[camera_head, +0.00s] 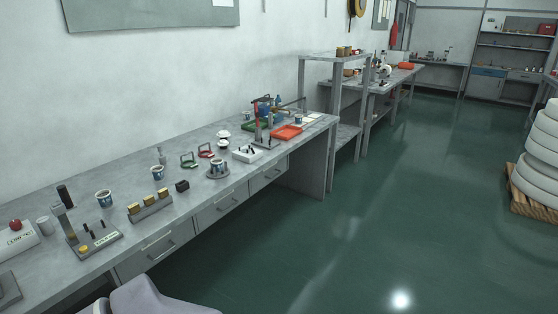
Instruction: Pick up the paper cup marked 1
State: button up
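Several white paper cups with dark bands stand on the long grey workbench (200,145). One cup (104,198) is at the left, behind a small stand. A second cup (158,173) stands further along, behind a block with yellow-topped pieces. A third cup (217,167) sits on a round grey base near the front edge. A small similar cup (298,119) is near the far end. Their markings are too small to read, so I cannot tell which is marked 1. My gripper is not in view.
White rings (540,150) are stacked on a pallet.

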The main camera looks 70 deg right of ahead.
aim_at(158, 172)
jog(key=z, duration=1.35)
jog(key=i+l+u, duration=0.25)
jog(key=i+l, duration=0.25)
jog(key=i, duration=0.15)
jog(key=i+l+u, duration=0.3)
jog(key=i+l, duration=0.3)
jog(key=i+l+u, duration=0.25)
jog(key=i+l, duration=0.25)
jog(key=l, duration=0.3)
